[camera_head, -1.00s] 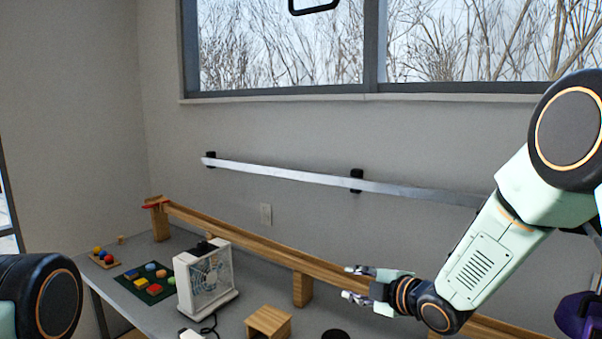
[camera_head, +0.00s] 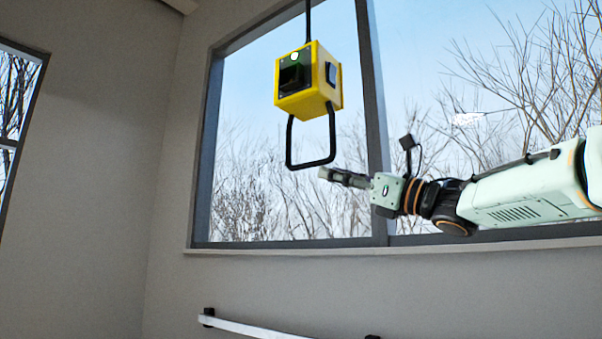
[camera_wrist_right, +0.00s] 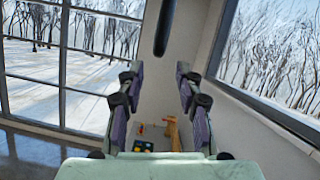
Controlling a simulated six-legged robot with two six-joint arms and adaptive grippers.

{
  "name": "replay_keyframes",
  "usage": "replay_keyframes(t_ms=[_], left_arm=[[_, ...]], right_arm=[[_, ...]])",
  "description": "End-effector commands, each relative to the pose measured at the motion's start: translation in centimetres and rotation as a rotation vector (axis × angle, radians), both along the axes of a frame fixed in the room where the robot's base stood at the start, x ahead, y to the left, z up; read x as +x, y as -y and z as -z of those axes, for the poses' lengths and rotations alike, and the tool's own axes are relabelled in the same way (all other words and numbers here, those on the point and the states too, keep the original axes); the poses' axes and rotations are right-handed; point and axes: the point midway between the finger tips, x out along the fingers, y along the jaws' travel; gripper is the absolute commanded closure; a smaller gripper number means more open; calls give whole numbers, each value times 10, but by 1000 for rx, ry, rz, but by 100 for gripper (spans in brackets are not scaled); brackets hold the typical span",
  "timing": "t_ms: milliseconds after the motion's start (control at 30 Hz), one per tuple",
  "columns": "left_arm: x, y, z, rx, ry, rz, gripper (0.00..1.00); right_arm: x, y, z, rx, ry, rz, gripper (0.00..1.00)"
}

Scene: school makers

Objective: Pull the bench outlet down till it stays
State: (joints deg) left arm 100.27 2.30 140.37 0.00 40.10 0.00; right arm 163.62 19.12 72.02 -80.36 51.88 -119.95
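The bench outlet (camera_head: 308,82) is a yellow box with a dark socket face, hanging from a black cord in front of the window. A black loop handle (camera_head: 288,145) hangs below it. My right gripper (camera_head: 325,174) is beside the lower right corner of the handle, seen edge-on. In the right wrist view my right gripper (camera_wrist_right: 160,95) has its two fingers wide apart with nothing between the pads. A black bar, apparently the handle (camera_wrist_right: 164,28), shows at the top centre of that view, ahead of the fingers. My left gripper is out of view.
A window frame (camera_head: 376,130) and sill (camera_head: 300,248) lie behind the outlet. A metal rail (camera_head: 245,328) is on the wall below. The air around the outlet is clear.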

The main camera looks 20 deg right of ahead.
Motion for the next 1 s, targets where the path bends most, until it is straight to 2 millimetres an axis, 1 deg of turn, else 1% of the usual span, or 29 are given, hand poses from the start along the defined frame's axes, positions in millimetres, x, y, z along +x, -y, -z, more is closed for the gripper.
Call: replay_keyframes(t_ms=[167,300,500,700,967,1000], left_arm=[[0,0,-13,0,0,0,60],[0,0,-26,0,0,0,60],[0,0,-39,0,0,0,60],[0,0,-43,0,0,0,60],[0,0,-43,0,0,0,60],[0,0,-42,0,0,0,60]], right_arm=[[9,-11,-10,-4,-1,5,64],[23,-25,-19,-4,-2,6,64],[41,-41,-27,-1,-2,5,64],[49,-48,-29,0,-3,2,64],[51,-48,-28,1,-3,1,64],[51,-48,-28,1,-3,1,66]])
